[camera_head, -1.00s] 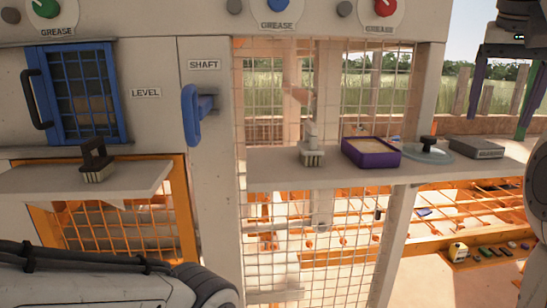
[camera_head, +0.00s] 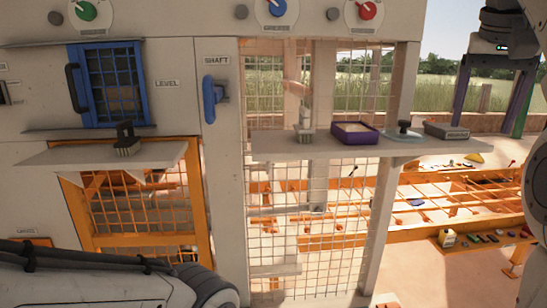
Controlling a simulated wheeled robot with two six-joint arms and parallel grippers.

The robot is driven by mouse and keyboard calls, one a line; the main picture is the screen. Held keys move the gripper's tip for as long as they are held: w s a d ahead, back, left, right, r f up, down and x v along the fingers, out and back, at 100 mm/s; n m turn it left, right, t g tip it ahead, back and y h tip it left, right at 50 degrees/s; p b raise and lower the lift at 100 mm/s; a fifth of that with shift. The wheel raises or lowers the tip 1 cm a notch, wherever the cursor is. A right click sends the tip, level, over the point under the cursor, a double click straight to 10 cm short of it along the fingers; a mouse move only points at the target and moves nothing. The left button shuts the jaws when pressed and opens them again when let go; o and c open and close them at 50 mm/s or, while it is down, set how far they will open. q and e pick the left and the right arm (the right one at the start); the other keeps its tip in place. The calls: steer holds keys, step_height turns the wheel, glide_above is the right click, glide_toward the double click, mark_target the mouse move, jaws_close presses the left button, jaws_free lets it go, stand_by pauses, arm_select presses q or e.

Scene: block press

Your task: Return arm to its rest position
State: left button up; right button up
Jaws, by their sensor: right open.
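My right gripper (camera_head: 492,116) is at the upper right, pointing down, with its purple and green fingers spread apart and nothing between them. It is in front of the open background, to the right of the pale machine (camera_head: 226,185). A link of my right arm shows at the right edge. My left arm lies across the lower left corner; its gripper is outside the picture.
A shelf (camera_head: 270,144) holds a brush (camera_head: 304,135), a purple tray (camera_head: 335,138), a glass lid (camera_head: 408,133) and a grey box (camera_head: 447,131). A left ledge (camera_head: 60,156) holds another brush (camera_head: 127,139). A blue handle (camera_head: 210,100) juts out. Orange framework (camera_head: 470,229) stands behind.

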steer(key=a+f+n+g+y+b, duration=0.1)
steer(key=a+f+n+y+b, duration=0.45)
steer(key=a+f, duration=1.75)
steer(key=s+a+f+n+g+h+b, duration=0.1)
steer(key=s+a+f+n+b, duration=0.2)
steer(key=s+f, duration=0.6)
steer(key=s+a+f+n+g+h+b, duration=0.1)
steer(key=s+a+f+n+b, duration=0.2)
steer(key=f, duration=1.5)
steer(key=s+n+b, duration=0.1)
steer(key=s+n, duration=0.2)
steer(key=s, duration=0.4)
steer(key=shift+s+f+b, duration=0.25)
steer(key=shift+f+b, duration=0.1)
steer(key=shift+b, duration=0.05)
